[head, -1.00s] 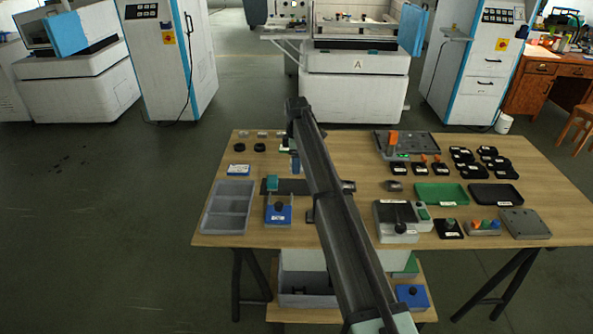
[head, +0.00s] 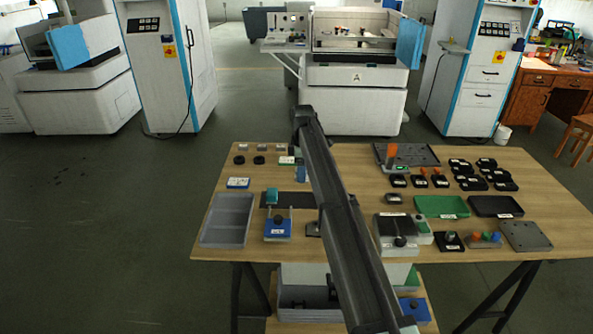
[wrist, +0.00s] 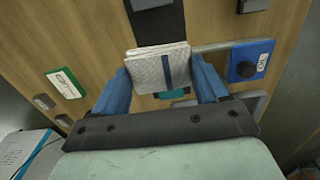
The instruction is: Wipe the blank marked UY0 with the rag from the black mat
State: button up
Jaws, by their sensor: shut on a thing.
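My gripper (wrist: 160,82) has blue fingers shut on a whitish folded rag (wrist: 158,66) with a dark stripe, seen in the wrist view. In the head view one blue finger (head: 301,174) shows beside my arm; the rag is hidden there. The black mat (head: 293,201) lies below, partly behind my arm, and shows as a dark strip in the wrist view (wrist: 157,24). Small grey blocks (head: 265,147) stand in a row at the table's back left; two (wrist: 43,102) show at the wrist view's left. No marking on them is legible, so I cannot tell which is UY0.
A teal block (head: 272,196) is at the mat's left end. A blue fixture with a black knob (head: 278,226) stands in front, and a grey tray (head: 228,220) at left. The right half is crowded.

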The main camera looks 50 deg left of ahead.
jog(key=s+d, duration=0.4)
jog(key=d, duration=0.4)
jog(key=s+d, duration=0.4)
jog(key=d, duration=0.5)
jog(key=shift+w+a+f, duration=0.1)
jog(key=shift+w+f, duration=0.05)
jog(key=shift+f, duration=1.4)
jog(key=shift+w+a+f, duration=0.1)
jog(key=shift+f, duration=1.45)
jog(key=shift+w+a+f, duration=0.55)
jog(key=shift+a+f, duration=0.05)
jog(key=shift+f, duration=0.15)
jog(key=shift+c, duration=0.4)
jog(key=shift+w+a, duration=0.8)
jog(key=shift+w, duration=0.05)
jog(key=s+d, duration=0.3)
notch_tip(320, 180, up, 2)
jog(key=shift+w+a+r, duration=0.1)
jog(key=shift+r, duration=2.9)
